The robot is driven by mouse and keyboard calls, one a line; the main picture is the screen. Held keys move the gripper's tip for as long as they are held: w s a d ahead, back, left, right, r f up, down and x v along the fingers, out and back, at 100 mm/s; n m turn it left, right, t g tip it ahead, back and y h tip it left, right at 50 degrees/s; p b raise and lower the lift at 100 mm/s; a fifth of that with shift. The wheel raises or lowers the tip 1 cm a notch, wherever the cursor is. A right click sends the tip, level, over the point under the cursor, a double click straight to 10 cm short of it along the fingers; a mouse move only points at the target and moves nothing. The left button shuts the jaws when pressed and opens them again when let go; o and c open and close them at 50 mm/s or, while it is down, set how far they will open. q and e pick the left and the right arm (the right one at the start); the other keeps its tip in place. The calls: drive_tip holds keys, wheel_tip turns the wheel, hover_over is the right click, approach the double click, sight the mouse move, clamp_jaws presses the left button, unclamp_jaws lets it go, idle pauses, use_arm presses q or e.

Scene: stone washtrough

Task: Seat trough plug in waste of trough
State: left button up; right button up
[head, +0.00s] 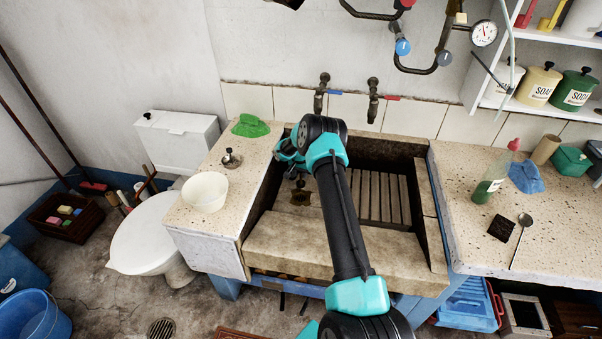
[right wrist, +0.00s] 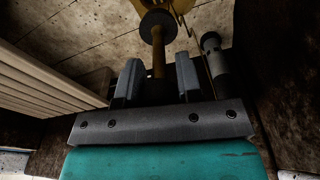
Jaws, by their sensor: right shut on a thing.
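The stone trough (head: 300,250) stands in the middle of the head view, with a slatted ribbed board inside at the right. A brass fitting, which looks like the waste (head: 300,198), lies on its floor at the left; part of a yellow fitting also shows at the top of the right wrist view (right wrist: 182,6). My right gripper (right wrist: 158,62) is shut on the brass stem of the plug (right wrist: 158,52), whose dark round end (right wrist: 157,22) points away toward the fitting. In the head view the right gripper (head: 290,156) is over the trough's left side. I cannot tell whether plug and waste touch.
A white bowl (head: 206,192), a green cloth (head: 250,126) and a black-knobbed metal piece (head: 231,159) sit on the left ledge. Two taps (head: 321,95) overhang the back. A green bottle (head: 487,184) and a ladle (head: 523,225) are on the right counter.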

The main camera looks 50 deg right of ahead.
sight(301, 182)
drive_tip(key=shift+f, duration=3.95)
drive_tip(key=shift+f, duration=0.95)
drive_tip(key=o, duration=1.8)
drive_tip(key=shift+r, duration=0.1)
drive_tip(key=shift+r, duration=4.9)
